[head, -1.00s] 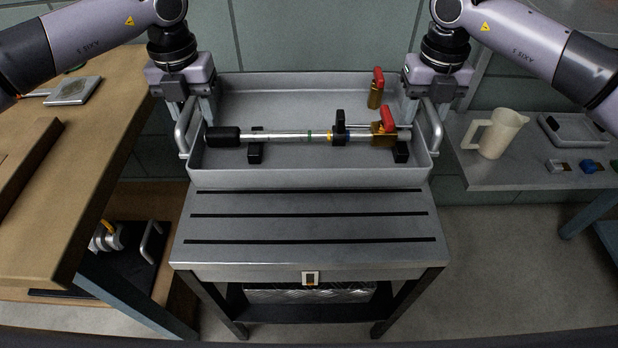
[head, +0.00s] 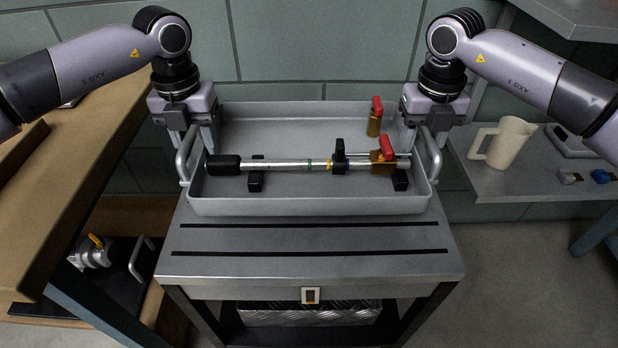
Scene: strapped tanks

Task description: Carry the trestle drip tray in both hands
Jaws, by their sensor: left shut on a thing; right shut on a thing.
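The grey drip tray (head: 310,206) is level at the back of the slotted metal trestle top (head: 310,262). I cannot tell whether it touches the top. My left gripper (head: 190,143) is shut on its left handle, and my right gripper (head: 427,143) is shut on its right handle. In the tray a metal rod with a black end (head: 285,164) lies across black supports. A brass valve with a red handle (head: 383,160) is at the rod's right end. Another red-handled brass valve (head: 374,122) stands at the back right of the tray.
A wooden bench (head: 85,170) is close on the left, with a lower shelf holding a metal fitting (head: 92,252). A metal side table (head: 540,172) on the right bears a cream jug (head: 502,143). The trestle's front part is clear.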

